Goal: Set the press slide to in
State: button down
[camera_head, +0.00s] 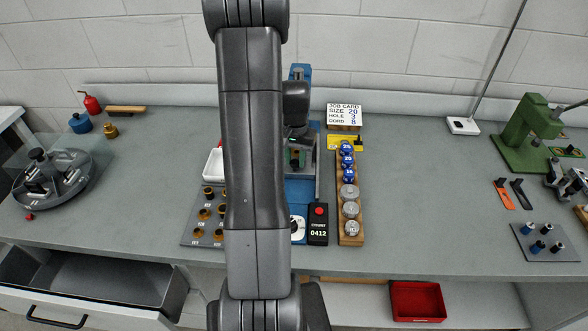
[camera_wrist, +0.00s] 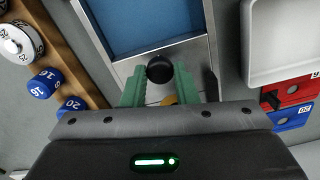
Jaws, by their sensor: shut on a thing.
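The press (camera_head: 303,190) is a blue machine with a grey metal frame, partly hidden behind my arm in the head view. In the wrist view its blue plate (camera_wrist: 150,28) lies inside a grey metal frame. A round black knob (camera_wrist: 160,68) stands at the edge of this plate, on the bare metal. The green fingers of my gripper (camera_wrist: 159,80) are closed on the knob, one on each side. In the head view my gripper (camera_head: 295,158) shows only in part, low over the press. I cannot tell from these frames which position the slide is in.
A wooden rack (camera_head: 343,236) of blue and grey weights stands close to the right. A tray of brass pieces (camera_head: 190,233) is to the left. A black counter box (camera_head: 318,232) with a red button stands in front.

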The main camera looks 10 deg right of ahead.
jog(key=shift+w+d, duration=0.15)
jog(key=shift+w, duration=0.3)
jog(key=c, duration=1.1)
grip_release()
jog(key=shift+c, duration=0.2)
jog(key=shift+r, duration=0.1)
notch_tip(320, 180, up, 14)
jog(key=b, duration=0.1)
